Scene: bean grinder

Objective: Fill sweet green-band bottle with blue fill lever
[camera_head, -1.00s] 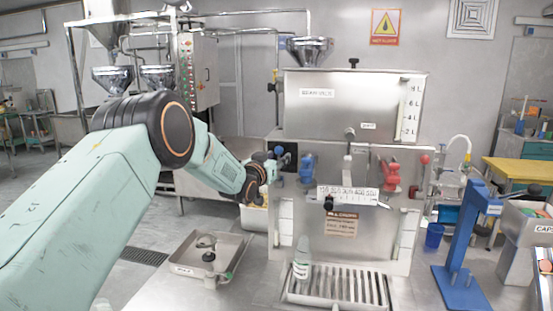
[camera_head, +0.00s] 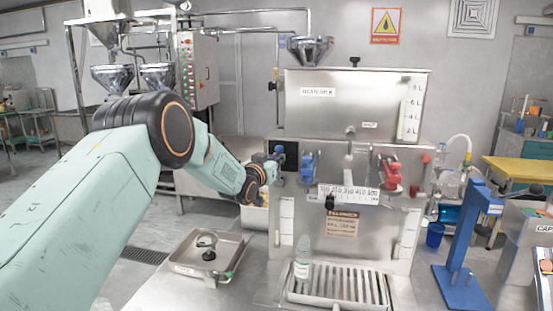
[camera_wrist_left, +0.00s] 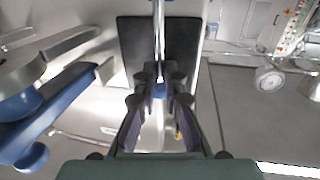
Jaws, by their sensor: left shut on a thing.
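A clear bottle (camera_head: 303,262) with a pale label stands upright at the left end of the slatted drip tray (camera_head: 292,296); its band colour is hard to make out. A blue-knobbed lever (camera_head: 279,149) is at the left of the steel dispenser (camera_head: 330,105). My left gripper (camera_head: 270,168) is at the dispenser's left side, just by this lever. In the left wrist view, its fingers (camera_wrist_left: 160,92) are shut around a blue knob (camera_wrist_left: 160,97) on a metal rod; the arm partly hides the grip in the head view. My right gripper is out of view.
A blue clamp-like part (camera_head: 307,166) and a red one (camera_head: 390,174) sit on the dispenser front above a scale plate. A red knob (camera_head: 425,159) is at its right. A steel tray (camera_head: 185,268) lies left. A blue press stand (camera_head: 462,240) stands right.

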